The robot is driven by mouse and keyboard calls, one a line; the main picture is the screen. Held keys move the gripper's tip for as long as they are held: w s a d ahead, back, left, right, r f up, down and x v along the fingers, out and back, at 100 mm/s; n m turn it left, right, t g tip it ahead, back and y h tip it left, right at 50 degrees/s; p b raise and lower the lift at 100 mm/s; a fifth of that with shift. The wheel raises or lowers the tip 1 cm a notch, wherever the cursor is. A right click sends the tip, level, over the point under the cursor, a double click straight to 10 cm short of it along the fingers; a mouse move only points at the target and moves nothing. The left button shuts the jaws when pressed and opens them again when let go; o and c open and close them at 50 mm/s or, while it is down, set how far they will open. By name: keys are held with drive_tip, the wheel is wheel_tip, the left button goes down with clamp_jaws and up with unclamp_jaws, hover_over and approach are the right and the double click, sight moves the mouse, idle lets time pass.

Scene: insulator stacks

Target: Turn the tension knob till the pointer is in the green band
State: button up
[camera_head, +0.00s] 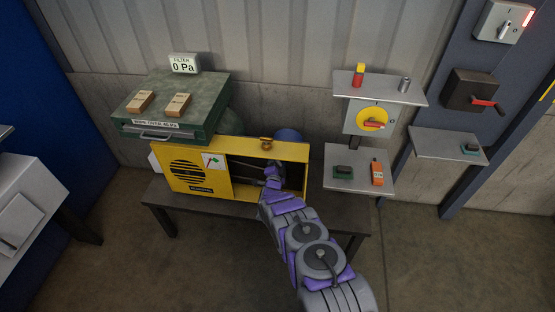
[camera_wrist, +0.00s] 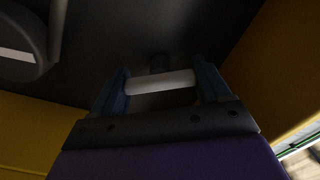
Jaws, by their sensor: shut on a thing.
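The yellow machine housing (camera_head: 235,149) stands on a dark bench with its right part open. My gripper (camera_head: 272,170) reaches into that opening. In the wrist view my gripper (camera_wrist: 162,74) has its two blue fingers closed on the ends of a pale bar-shaped knob (camera_wrist: 160,83), apparently the tension knob. A dark stub shows behind the bar. A small white plate (camera_head: 213,161) with a green mark is on the housing front. It is too small to read a pointer against the green.
A green filter box (camera_head: 172,106) with two tan blocks stands behind the housing, under a "0 Pa" display (camera_head: 184,63). Shelves with a yellow-and-red switch (camera_head: 373,119) are to the right. In the wrist view, a grey round part (camera_wrist: 25,45) and yellow walls are close around my gripper.

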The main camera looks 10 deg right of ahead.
drive_tip(key=shift+d+f+m, duration=0.1)
drive_tip(key=shift+f+m, duration=0.05)
drive_tip(key=shift+m, duration=0.65)
drive_tip(key=shift+s, duration=0.1)
drive_tip(key=o, duration=1)
drive_tip(key=shift+s+a+p, duration=0.25)
drive_tip(key=shift+s+p, duration=0.05)
drive_tip(key=shift+s, duration=0.2)
drive_tip(key=p+v, duration=0.3)
drive_tip(key=v, duration=1.3)
drive_tip(key=shift+s, duration=0.1)
